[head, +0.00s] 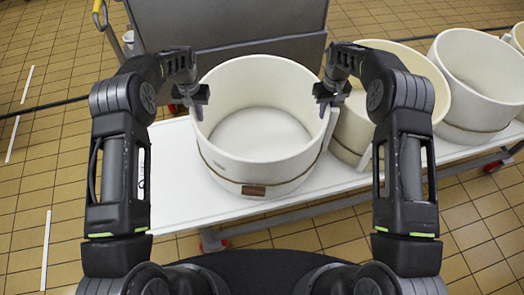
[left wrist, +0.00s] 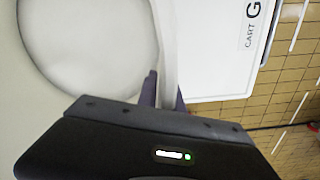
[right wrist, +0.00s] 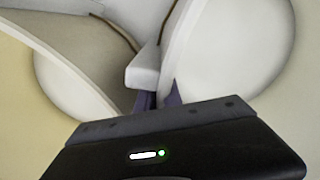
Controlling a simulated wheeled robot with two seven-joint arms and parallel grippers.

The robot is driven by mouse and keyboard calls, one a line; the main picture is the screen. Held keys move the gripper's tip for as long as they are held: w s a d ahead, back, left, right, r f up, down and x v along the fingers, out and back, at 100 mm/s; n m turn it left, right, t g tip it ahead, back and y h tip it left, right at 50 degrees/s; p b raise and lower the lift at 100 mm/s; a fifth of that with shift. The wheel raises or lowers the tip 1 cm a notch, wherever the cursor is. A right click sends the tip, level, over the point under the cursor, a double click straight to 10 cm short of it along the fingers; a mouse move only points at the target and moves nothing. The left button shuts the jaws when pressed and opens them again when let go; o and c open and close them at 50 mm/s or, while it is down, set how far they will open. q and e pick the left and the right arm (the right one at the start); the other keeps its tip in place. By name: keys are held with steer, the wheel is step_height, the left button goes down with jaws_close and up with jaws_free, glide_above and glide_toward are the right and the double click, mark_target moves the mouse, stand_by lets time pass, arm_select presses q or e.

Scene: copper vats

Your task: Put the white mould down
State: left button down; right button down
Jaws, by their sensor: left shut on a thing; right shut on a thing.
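The white mould (head: 255,165) is a large round open tub with a brown band and a small brown plate on its front. It is upright, over the white cart top (head: 170,190); I cannot tell whether its base touches it. My left gripper (head: 194,108) is shut on its left rim; the wall (left wrist: 166,55) runs between the fingers in the left wrist view. My right gripper (head: 328,105) is shut on its right rim, and the mould's inside (right wrist: 245,55) shows in the right wrist view. The underside is hidden.
A cream mould (head: 415,75) stands close against the right side, partly behind my right arm. Another white mould (head: 480,75) stands further right. A grey metal panel (head: 240,18) is behind. The cart top is bare at the left. Tiled floor surrounds it.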

arm_select(q)
steer(key=shift+f, duration=0.45)
arm_select(e)
steer(key=shift+f, duration=0.4)
arm_select(q)
steer(key=c, duration=1.5)
jaws_free()
steer(key=shift+r, duration=0.15)
arm_select(e)
steer(key=c, duration=1.5)
jaws_free()
steer(key=shift+r, duration=0.15)
arm_select(q)
steer(key=shift+r, duration=0.1)
step_height(320, 180, up, 12)
steer(key=shift+f, duration=0.1)
arm_select(e)
steer(key=shift+r, duration=0.15)
step_height(320, 180, up, 12)
steer(key=shift+f, duration=0.15)
